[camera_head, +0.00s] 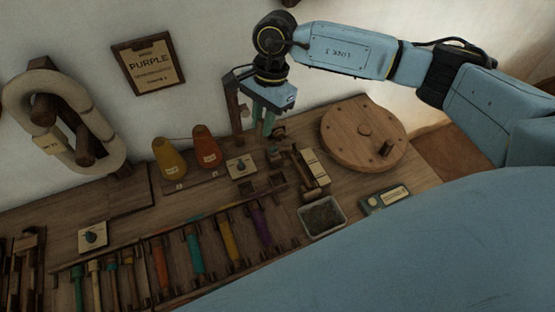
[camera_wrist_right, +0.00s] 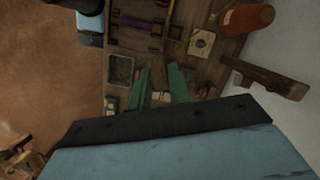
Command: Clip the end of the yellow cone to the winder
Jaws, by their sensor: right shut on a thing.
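The yellow cone (camera_head: 169,158) stands on a wooden board at the back of the bench, left of an orange-red cone (camera_head: 206,148). I take the large round wooden wheel with a knob (camera_head: 364,134) and the small wooden parts to its left (camera_head: 283,153) as the winder. My right gripper (camera_head: 268,125) points down above those small parts, beside a wooden post. Its green fingers also show in the right wrist view (camera_wrist_right: 161,86). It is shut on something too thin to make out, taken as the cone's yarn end. My left gripper is out of view.
A wooden post (camera_head: 233,104) stands close left of my right gripper. A grey tray (camera_head: 322,217) and a small labelled box (camera_head: 385,199) lie in front. A rack of coloured bobbins (camera_head: 195,251) fills the front left.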

